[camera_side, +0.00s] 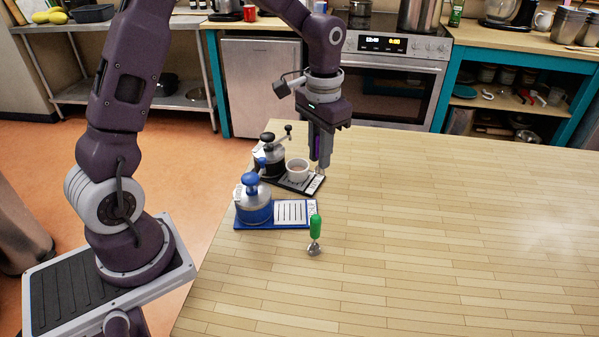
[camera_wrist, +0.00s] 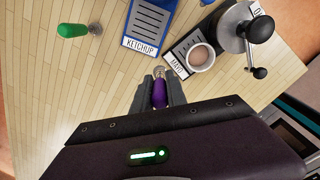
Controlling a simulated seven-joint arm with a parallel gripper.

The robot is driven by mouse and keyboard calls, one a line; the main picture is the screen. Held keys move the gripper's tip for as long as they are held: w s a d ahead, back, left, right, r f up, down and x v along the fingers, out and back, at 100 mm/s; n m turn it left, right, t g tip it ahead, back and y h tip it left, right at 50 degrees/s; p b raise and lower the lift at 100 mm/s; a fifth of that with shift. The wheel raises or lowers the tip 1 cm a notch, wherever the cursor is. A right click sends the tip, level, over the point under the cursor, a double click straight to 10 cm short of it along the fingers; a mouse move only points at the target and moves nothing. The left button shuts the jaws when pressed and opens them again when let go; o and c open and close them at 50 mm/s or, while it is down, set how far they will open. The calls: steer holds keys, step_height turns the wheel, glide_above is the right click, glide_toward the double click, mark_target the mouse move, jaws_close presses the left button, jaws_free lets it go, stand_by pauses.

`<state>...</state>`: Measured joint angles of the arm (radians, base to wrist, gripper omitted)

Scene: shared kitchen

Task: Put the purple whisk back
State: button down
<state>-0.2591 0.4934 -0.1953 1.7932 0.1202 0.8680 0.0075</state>
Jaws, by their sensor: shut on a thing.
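The purple whisk (camera_wrist: 159,95) is held between the fingers of my gripper (camera_wrist: 160,88) in the wrist view, its metal end pointing away from the gripper toward the black tray. In the side view my gripper (camera_side: 320,158) points down over the right end of the black tray (camera_side: 305,187), labelled MAYO in the wrist view (camera_wrist: 176,62). The whisk is mostly hidden by the fingers there, and I cannot tell whether its lower end touches the tray. A green-handled whisk (camera_side: 315,228) stands on the table in front; it also shows in the wrist view (camera_wrist: 74,30).
The black tray bears a hand-cranked pot (camera_side: 271,163) and a light cup (camera_side: 297,170). In front of it, a blue tray (camera_side: 243,225), labelled KETCHUP in the wrist view, bears a blue-lidded pot (camera_side: 254,205). The wooden table (camera_side: 450,220) is clear to the right.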

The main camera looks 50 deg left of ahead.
steer(key=w+a+r, duration=0.3)
steer(key=w+a, duration=0.7)
steer(key=w, duration=0.2)
steer(key=f, duration=0.9)
steer(key=shift+w+a+f, duration=0.2)
steer(key=shift+w+f, duration=0.15)
steer(key=shift+w, duration=0.05)
steer(key=shift+f, duration=0.15)
steer(key=c, duration=1.3)
jaws_free()
steer(key=shift+c, duration=0.2)
